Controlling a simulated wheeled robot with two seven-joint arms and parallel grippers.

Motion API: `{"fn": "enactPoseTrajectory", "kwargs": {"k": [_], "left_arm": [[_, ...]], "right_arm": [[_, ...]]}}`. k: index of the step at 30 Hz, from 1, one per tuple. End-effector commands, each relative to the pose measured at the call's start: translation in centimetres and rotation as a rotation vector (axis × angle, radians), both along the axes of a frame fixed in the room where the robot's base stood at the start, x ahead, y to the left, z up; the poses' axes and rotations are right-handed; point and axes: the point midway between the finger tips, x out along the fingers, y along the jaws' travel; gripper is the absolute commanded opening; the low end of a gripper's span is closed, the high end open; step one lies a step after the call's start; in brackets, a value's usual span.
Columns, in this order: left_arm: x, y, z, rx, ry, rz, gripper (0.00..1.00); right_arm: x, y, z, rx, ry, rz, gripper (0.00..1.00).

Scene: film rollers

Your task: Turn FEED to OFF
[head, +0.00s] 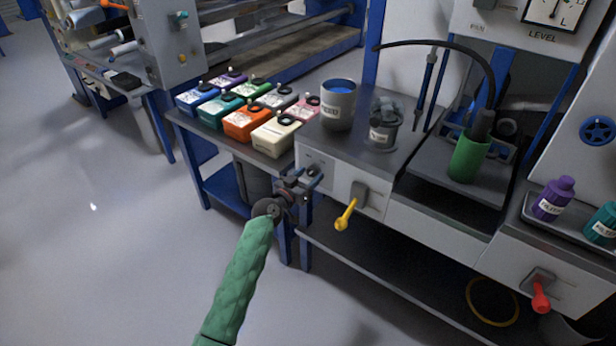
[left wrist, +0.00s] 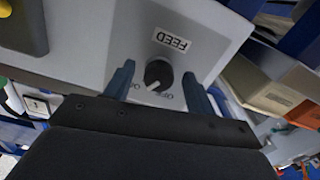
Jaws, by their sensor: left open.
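The FEED knob (left wrist: 158,74) is a small black round dial with a white pointer mark, on a light grey panel (left wrist: 95,35). The FEED label (left wrist: 172,41) shows beside it, with ON and OFF lettering at its other side. The pointer mark faces the lettering side, between the two words; I cannot tell its exact setting. My left gripper (head: 303,181) is at the front of the grey cabinet. In the left wrist view its open blue fingers (left wrist: 159,76) stand on either side of the knob. I cannot tell whether they touch it.
A yellow lever (head: 346,214) sticks out of the cabinet front just right of my left gripper. Several coloured cartridges, including an orange one (head: 247,122), stand on the table at left. A grey can (head: 338,105) stands on the cabinet top. A red lever (head: 540,296) is far right.

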Motion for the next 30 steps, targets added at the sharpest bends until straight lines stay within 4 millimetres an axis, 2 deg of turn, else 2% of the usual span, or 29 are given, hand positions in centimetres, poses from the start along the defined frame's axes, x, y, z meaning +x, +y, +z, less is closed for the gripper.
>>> {"fn": "enactPoseTrajectory", "kwargs": {"k": [2, 9, 20, 30], "left_arm": [[0.0, 0.0, 0.0, 0.000, 0.000, 0.000, 0.55], [0.0, 0.0, 0.0, 0.000, 0.000, 0.000, 0.11], [0.0, 0.0, 0.0, -0.042, 0.031, -0.001, 0.11], [-0.1, 0.0, 0.1, -0.240, 0.174, 0.000, 0.11]], "right_arm": [[0.0, 0.0, 0.0, 0.000, 0.001, 0.000, 0.58], [0.0, 0.0, 0.0, 0.000, 0.001, 0.000, 0.58], [0.0, -0.1, 0.2, -0.001, 0.002, 0.000, 0.58], [0.3, -0.1, 1.9, -0.003, 0.009, 0.004, 0.58]]}}
